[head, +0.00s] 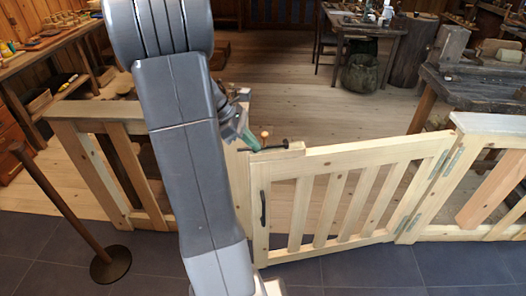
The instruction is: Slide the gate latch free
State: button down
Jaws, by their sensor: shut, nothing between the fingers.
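The low pale wooden gate (338,152) has slanting slats, hinges on its right side and a dark upright handle (263,208) near its left edge. The latch (273,149) is a dark bar with a small wooden knob, lying along the top left corner of the gate. My gripper (243,136), with teal fingers, is shut and empty just left of the knob, pointing down towards the latch end. I cannot tell whether it touches the latch. My arm hides the latch-side post and part of the fence. The gate's left end looks a little nearer to me than the fence line.
Fence sections stand at left (92,112) and right (490,124). A dark post on a round base (110,265) stands at the front left. Workbenches lie beyond the fence. The plank floor (300,88) behind the gate is mostly clear, as are the dark tiles in front.

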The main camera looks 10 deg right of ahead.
jog(key=shift+v, duration=2.65)
jog(key=shift+d, duration=0.15)
